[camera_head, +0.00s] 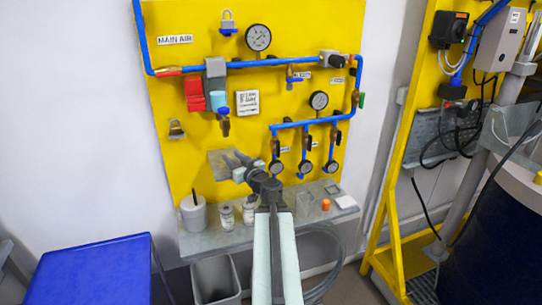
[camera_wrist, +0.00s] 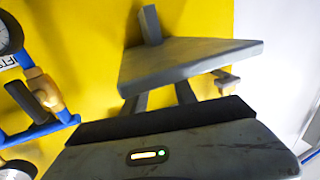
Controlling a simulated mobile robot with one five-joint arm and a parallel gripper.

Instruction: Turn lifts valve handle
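In the wrist view, a valve with a brass body and a dark handle (camera_wrist: 30,103) sits on blue piping at the left. A partly cut-off label (camera_wrist: 8,62) beside it shows letters like "FT". In the head view, several small valves hang on the lower blue pipe, including a dark one (camera_head: 276,147); the labels there are too small to read surely. My gripper (camera_head: 236,162) is in front of the yellow panel, left of these valves and apart from them. Its grey finger plate (camera_wrist: 190,62) shows in the wrist view; the gap between fingers is unclear.
The yellow panel (camera_head: 180,110) carries gauges, blue pipes and a red-and-blue unit (camera_head: 205,95). A grey shelf (camera_head: 215,240) below holds bottles, a white pot (camera_head: 194,213) and an orange cap (camera_head: 326,205). A blue table (camera_head: 95,270) stands left, a yellow frame (camera_head: 390,245) right.

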